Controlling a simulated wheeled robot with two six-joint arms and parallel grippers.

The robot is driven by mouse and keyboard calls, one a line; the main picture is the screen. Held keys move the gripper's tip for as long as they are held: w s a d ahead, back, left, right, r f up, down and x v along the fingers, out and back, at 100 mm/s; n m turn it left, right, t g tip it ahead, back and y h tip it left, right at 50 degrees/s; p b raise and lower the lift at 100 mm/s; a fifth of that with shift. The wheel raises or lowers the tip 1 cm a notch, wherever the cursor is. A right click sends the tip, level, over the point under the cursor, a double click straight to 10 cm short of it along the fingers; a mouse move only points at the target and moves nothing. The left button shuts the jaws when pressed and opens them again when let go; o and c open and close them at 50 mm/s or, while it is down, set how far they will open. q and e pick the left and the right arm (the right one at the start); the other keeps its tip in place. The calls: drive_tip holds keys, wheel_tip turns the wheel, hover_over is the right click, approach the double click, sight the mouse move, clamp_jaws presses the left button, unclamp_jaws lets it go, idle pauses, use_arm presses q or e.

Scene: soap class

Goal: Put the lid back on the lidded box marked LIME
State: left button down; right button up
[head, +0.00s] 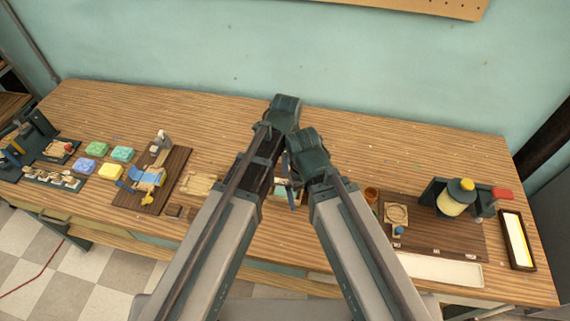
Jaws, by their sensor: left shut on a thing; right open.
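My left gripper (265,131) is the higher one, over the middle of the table. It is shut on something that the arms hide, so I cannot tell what. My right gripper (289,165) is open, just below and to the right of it. A small pale green box (283,194) shows partly between my two forearms, on the table below the grippers. I cannot read a LIME mark anywhere, and no lid can be made out.
Green and yellow soap blocks (111,171) lie at left, near a dark board (166,181) with blue pieces. A pale wooden tray (200,184) lies left of my arms. At right are a yellow jar (455,201), a white tray (435,269) and a dark frame (517,240). The table's back is clear.

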use_arm(q)
drive_tip(key=shift+f+b, duration=2.95)
drive_tip(key=shift+f, duration=0.1)
use_arm(e)
drive_tip(key=shift+f, duration=3.1)
use_arm(q)
drive_tip(key=shift+f+b, duration=0.6)
use_arm(e)
drive_tip(key=shift+f, duration=0.55)
use_arm(q)
drive_tip(key=shift+c, duration=0.6)
unclamp_jaws()
drive_tip(key=shift+r, duration=0.1)
drive_tip(key=shift+r+p, duration=3.5)
drive_tip(key=shift+p, duration=0.1)
use_arm(e)
wheel_tip(320, 180, up, 7)
use_arm(q)
drive_tip(key=shift+f, duration=0.2)
use_arm(e)
drive_tip(key=shift+f, duration=0.15)
use_arm(q)
wheel_tip(320, 180, down, 6)
drive_tip(key=b, duration=0.6)
drive_tip(key=shift+r, duration=0.15)
use_arm(e)
wheel_tip(320, 180, down, 6)
drive_tip(key=shift+r, duration=0.2)
